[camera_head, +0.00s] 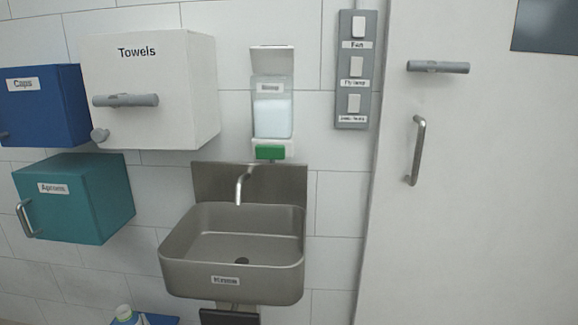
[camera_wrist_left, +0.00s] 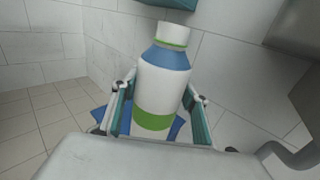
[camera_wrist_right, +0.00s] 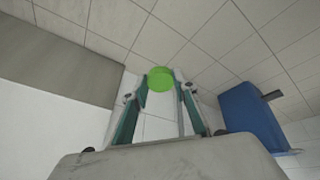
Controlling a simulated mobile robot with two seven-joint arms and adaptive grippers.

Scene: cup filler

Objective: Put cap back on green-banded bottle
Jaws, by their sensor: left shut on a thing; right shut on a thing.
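The green-banded bottle (camera_wrist_left: 160,88) is white with a blue shoulder and a wide green band low on its body. It stands between the fingers of my left gripper (camera_wrist_left: 160,102), which is shut on it, and looks slightly tilted in the left wrist view. Its top is white with a thin green ring below; I cannot tell whether that is bare neck. In the head view only the bottle's top (camera_head: 124,312) shows at the bottom edge. My right gripper (camera_wrist_right: 161,84) is shut on a round green piece, seemingly the cap (camera_wrist_right: 160,78), apart from the bottle.
A blue surface (camera_head: 158,319) shows beside the bottle. Behind are a steel sink (camera_head: 232,285), a soap dispenser (camera_head: 272,110), and wall boxes for towels (camera_head: 150,75), caps (camera_head: 45,110) and aprons (camera_head: 80,205). A blue box (camera_wrist_right: 245,115) is right of my right gripper.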

